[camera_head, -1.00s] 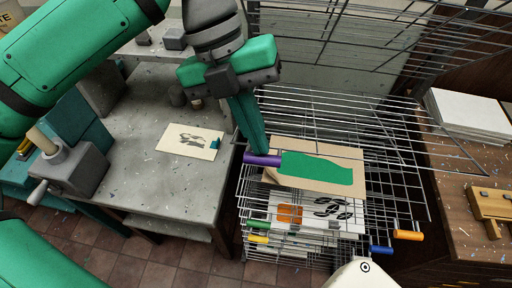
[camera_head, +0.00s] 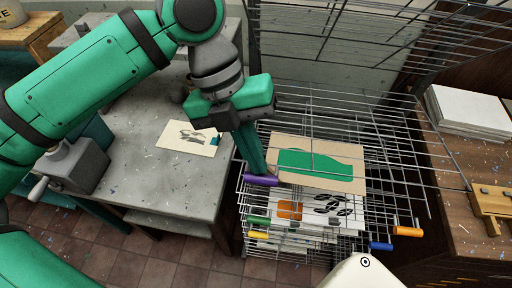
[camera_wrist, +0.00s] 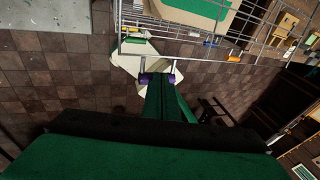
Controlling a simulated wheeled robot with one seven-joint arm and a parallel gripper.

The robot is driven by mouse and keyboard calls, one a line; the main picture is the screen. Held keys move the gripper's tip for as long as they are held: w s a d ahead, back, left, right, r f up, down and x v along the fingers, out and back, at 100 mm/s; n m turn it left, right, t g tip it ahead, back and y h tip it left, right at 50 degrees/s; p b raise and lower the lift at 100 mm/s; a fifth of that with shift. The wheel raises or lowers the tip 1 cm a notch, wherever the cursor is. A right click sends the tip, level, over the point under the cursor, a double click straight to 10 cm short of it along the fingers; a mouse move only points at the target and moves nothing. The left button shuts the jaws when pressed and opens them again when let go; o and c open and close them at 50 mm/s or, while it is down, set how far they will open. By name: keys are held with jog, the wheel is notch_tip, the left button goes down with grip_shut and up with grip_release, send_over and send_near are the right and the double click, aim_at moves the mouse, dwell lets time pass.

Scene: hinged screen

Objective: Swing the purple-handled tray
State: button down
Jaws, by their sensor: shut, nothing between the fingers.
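The purple handle (camera_head: 261,180) is at the front left corner of a wire tray (camera_head: 310,187) in the rack. My gripper (camera_head: 258,170) is shut and empty, pointing down, with its fingertips at the handle. In the wrist view my fingers (camera_wrist: 165,88) cover the middle of the purple handle (camera_wrist: 145,77), which shows on both sides of them. They look in contact with it, but the exact touch is hidden. A board with a green print (camera_head: 320,163) lies at the purple-handled tray's level or just under it; I cannot tell which.
Lower trays have green (camera_head: 257,221), yellow (camera_head: 258,235), blue (camera_head: 381,246) and orange (camera_head: 408,231) handles. More wire trays (camera_head: 350,30) stand raised behind. A grey table (camera_head: 150,180) is left, and a wooden bench (camera_head: 460,185) with white paper is right.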

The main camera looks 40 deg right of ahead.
aim_at(255, 179)
jog(key=shift+s+a+f, duration=0.15)
jog(key=shift+f, duration=0.75)
jog(key=shift+s+a+f, duration=0.1)
jog(key=shift+a+f, duration=0.05)
jog(key=shift+f, duration=0.7)
jog(key=shift+s+a+f, duration=0.15)
jog(key=shift+f, duration=0.75)
jog(key=shift+f, duration=0.1)
jog(key=v, duration=0.6)
jog(key=shift+w, duration=0.4)
jog(key=shift+w+a, duration=0.1)
